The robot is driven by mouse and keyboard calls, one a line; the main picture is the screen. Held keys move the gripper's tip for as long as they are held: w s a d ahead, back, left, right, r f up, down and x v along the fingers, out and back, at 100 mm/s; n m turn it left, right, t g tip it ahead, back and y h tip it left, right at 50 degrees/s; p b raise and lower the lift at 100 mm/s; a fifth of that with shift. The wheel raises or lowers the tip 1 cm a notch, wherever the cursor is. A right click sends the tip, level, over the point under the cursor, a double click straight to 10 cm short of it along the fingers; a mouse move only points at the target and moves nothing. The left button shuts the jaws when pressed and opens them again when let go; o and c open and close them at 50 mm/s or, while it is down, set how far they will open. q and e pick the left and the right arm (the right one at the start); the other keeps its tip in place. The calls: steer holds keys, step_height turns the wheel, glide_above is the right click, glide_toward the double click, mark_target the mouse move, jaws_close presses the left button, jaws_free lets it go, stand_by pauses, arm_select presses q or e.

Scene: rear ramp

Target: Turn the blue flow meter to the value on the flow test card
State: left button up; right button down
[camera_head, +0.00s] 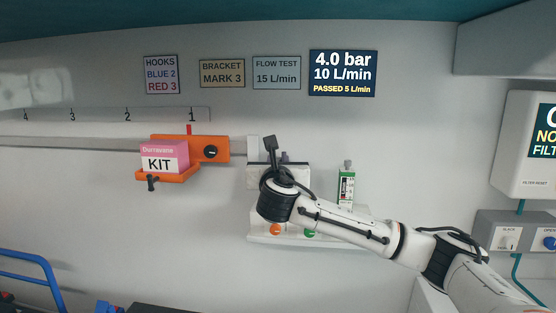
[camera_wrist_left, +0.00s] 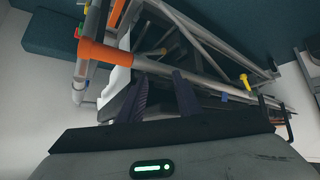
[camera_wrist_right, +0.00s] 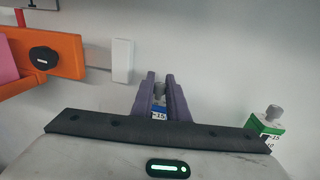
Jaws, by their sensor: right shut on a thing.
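The flow test card (camera_head: 277,72) on the wall reads 15 L/min. The blue flow meter (camera_wrist_right: 158,109) shows in the right wrist view, with a 15 mark near its top and a grey knob (camera_wrist_right: 159,89) above. My right gripper (camera_wrist_right: 159,80) has its purple fingers shut on that knob, one on each side. In the head view my right gripper (camera_head: 284,158) and its wrist hide the blue meter, so its reading cannot be told. My left gripper (camera_wrist_left: 161,88) shows in its own wrist view with fingers apart and nothing seen between them.
A green flow meter (camera_head: 346,188) stands to the right on a white shelf (camera_head: 262,239). A pink kit box (camera_head: 163,156) sits in an orange bracket (camera_head: 206,149) on a rail at the left. Metal framework with an orange sleeve (camera_wrist_left: 103,54) is close to my left gripper.

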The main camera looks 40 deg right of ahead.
steer(key=m+g+h, duration=0.2)
steer(key=g, duration=0.1)
steer(key=m+g+h, duration=0.2)
steer(key=m+g, duration=0.1)
steer(key=g, duration=0.1)
steer(key=shift+m+h, duration=0.3)
steer(key=shift+m+g+h, duration=0.2)
steer(key=shift+m+g, duration=0.9)
steer(key=shift+g, duration=0.7)
steer(key=shift+m+g+h, duration=0.2)
steer(key=shift+m+g, duration=0.9)
steer(key=shift+g, duration=0.7)
steer(key=shift+s+f+m+g, duration=0.1)
steer(key=shift+m+g, duration=0.2)
steer(key=shift+g, duration=0.2)
steer(key=c, duration=1.7)
jaws_free()
steer(key=a, duration=0.3)
steer(key=w+a+b, duration=0.1)
steer(key=a, duration=0.6)
steer(key=shift+w+a+b, duration=0.1)
steer(key=shift+w+b, duration=0.05)
steer(key=shift+b, duration=0.25)
